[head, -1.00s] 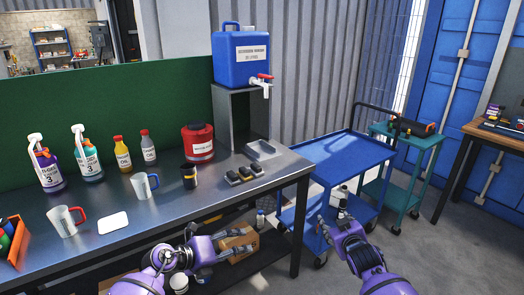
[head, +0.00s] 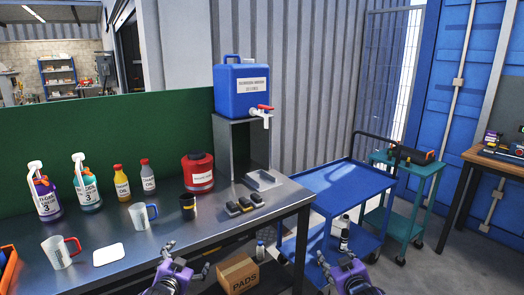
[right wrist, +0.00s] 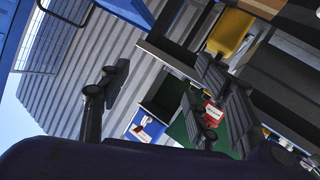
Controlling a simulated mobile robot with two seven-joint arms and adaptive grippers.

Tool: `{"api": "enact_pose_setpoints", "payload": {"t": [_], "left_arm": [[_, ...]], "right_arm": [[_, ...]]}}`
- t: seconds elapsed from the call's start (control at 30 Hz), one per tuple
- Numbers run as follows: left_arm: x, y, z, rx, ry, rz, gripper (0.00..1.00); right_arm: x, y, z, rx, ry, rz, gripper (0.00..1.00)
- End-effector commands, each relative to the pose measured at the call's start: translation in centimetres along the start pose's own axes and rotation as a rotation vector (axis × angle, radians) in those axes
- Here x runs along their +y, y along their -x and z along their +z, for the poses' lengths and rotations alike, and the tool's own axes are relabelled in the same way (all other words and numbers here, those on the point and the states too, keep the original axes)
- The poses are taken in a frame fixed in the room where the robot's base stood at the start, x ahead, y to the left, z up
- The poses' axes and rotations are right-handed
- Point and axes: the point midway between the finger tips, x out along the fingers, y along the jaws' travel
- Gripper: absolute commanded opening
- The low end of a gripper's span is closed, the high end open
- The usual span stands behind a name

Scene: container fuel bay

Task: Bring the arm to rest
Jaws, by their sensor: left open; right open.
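My left gripper (head: 187,259) is low in the head view, in front of the bench's front edge. Its fingers are spread and nothing is between them. My right gripper (head: 334,257) is at the bottom of the head view, in front of the blue cart, also open and empty. In the right wrist view the spread dark fingers of my right gripper (right wrist: 170,85) show with no object held between them. Most of both arms is below the edge of the head view.
The metal bench (head: 150,240) carries bottles, mugs, a red can (head: 198,174) and a blue water container (head: 241,90) on a stand. A blue cart (head: 335,180) and a teal cart (head: 425,167) stand at right. A cardboard box (head: 238,274) sits under the bench.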

Motion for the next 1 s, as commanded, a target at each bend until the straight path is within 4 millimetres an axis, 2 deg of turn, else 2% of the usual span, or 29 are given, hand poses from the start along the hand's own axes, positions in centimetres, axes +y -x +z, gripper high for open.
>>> {"api": "enact_pose_setpoints", "payload": {"t": [0.03,0.17,0.27,0.37,0.47,0.6,0.7,0.8,0.9,1.0], "left_arm": [[1.6,1.3,3.4,-0.036,0.011,0.016,0.90],[4.3,4.7,8.5,-0.086,0.038,0.043,0.90],[6.6,8.2,12.9,-0.134,0.067,0.064,0.90],[9.3,12.9,17.6,-0.192,0.107,0.085,0.90],[12.0,18.6,22.0,-0.258,0.156,0.101,0.90],[15.1,27.4,26.7,-0.352,0.234,0.108,0.90],[16.7,33.0,28.7,-0.410,0.283,0.103,0.90],[17.6,37.2,29.8,-0.454,0.321,0.094,0.90],[18.1,39.8,30.3,-0.481,0.343,0.086,0.90],[18.1,39.8,30.3,-0.481,0.343,0.086,0.90]], "right_arm": [[-1.6,1.3,3.5,-0.039,-0.012,-0.017,0.58],[-4.4,4.7,8.7,-0.091,-0.040,-0.045,0.58],[-6.7,8.3,13.0,-0.139,-0.070,-0.066,0.58],[-9.4,13.1,17.6,-0.198,-0.111,-0.087,0.58],[-12.1,18.8,22.0,-0.264,-0.160,-0.104,0.58],[-15.3,27.6,26.7,-0.358,-0.238,-0.111,0.58],[-16.8,33.3,28.6,-0.417,-0.287,-0.105,0.58],[-17.8,37.5,29.7,-0.462,-0.325,-0.096,0.58],[-18.2,40.0,30.2,-0.489,-0.347,-0.088,0.58],[-18.2,40.0,30.2,-0.489,-0.347,-0.088,0.58]]}}
